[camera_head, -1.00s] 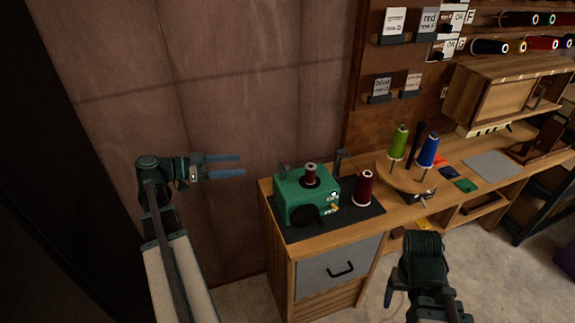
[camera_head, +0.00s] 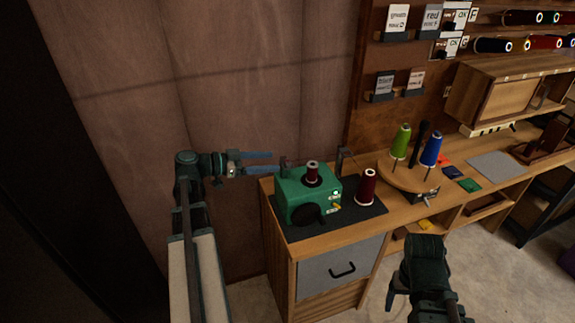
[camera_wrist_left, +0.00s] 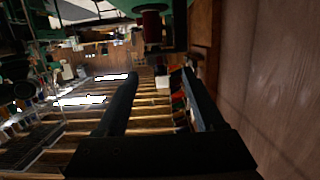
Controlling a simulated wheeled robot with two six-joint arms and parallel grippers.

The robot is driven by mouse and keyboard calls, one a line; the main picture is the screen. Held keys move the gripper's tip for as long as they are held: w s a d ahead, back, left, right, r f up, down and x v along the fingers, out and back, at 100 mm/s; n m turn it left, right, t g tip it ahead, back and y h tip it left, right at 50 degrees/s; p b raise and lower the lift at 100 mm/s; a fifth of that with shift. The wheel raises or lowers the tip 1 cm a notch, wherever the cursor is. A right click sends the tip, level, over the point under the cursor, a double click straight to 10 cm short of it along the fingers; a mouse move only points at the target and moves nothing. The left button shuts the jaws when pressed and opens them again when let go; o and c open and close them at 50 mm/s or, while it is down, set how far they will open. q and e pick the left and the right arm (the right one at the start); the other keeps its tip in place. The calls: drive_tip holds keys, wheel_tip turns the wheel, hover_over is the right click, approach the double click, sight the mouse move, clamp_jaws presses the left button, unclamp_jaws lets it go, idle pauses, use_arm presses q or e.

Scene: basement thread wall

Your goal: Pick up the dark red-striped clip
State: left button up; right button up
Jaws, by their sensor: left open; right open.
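I cannot make out a dark red-striped clip for certain in either view. My left gripper (camera_head: 272,162) is open and empty, its two blue-grey fingers pointing right by the back left corner of the green winding machine (camera_head: 297,205). In the left wrist view the open fingers (camera_wrist_left: 160,78) have nothing between them close up. My right gripper (camera_head: 391,297) is at the lower right, in front of the bench; its fingers are mostly hidden by its own dark wrist.
A maroon spool (camera_head: 312,172) sits on the machine and a maroon cone (camera_head: 366,187) beside it on the dark mat (camera_head: 350,213). Green (camera_head: 401,142) and blue (camera_head: 431,150) cones stand on a round wooden stand (camera_head: 405,178). A wooden wall (camera_head: 240,90) rises behind.

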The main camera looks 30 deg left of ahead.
sight(285, 162)
use_arm(q)
drive_tip(key=x, duration=0.4)
drive_tip(key=shift+s+d+f+b, duration=0.1)
drive_tip(key=shift+d+f+b, duration=0.05)
drive_tip(key=shift+d+b, duration=0.2)
drive_tip(key=shift+a, duration=0.1)
clamp_jaws()
